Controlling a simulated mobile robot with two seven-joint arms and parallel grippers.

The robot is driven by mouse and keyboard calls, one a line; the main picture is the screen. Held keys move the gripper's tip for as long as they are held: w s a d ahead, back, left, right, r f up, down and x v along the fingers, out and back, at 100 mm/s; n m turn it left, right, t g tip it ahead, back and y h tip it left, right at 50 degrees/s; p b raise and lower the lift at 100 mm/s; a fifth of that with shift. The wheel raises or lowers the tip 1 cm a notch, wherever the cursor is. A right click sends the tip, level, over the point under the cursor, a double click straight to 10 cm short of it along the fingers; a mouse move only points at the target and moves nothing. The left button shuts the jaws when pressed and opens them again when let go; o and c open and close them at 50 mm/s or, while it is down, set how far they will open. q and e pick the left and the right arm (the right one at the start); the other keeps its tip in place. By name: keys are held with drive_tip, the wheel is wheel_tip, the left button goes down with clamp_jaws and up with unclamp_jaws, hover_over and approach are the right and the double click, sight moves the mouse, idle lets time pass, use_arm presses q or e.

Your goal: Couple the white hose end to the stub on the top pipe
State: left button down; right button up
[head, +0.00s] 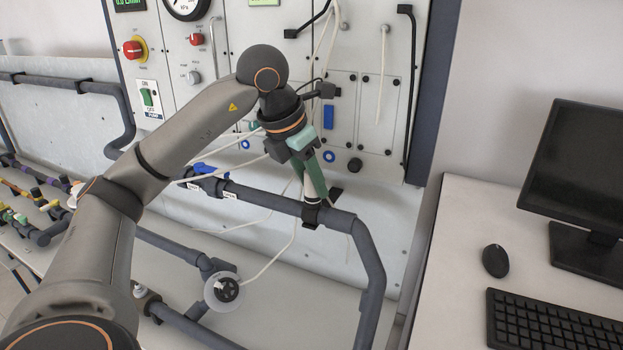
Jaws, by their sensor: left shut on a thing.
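My left gripper (314,186) reaches down from the upper middle, its green fingers shut on the white hose end (312,197). The fingers hide most of the hose end. It is held close to upright, right over the dark fitting with the stub (310,213) on the top pipe (262,199), near that pipe's right bend. I cannot tell whether the hose end is seated on the stub or only just above it. My right gripper is not in view.
Thin white hoses hang around the gripper and along the panel (345,110). A lower pipe with a round clear fitting (226,289) lies in front. A blue valve handle (203,169) is on the pipe's left. A desk with keyboard (550,322), mouse (495,261) and monitor (580,165) stands right.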

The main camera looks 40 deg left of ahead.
use_arm(q)
drive_tip(key=shift+f, duration=0.2)
drive_tip(key=shift+c, duration=2.2)
unclamp_jaws()
drive_tip(key=shift+s+r, duration=0.15)
drive_tip(key=shift+r, duration=0.45)
drive_tip(key=p+v, duration=0.4)
drive_tip(key=v, duration=0.7)
drive_tip(key=shift+s, duration=0.15)
drive_tip(key=shift+r, duration=0.1)
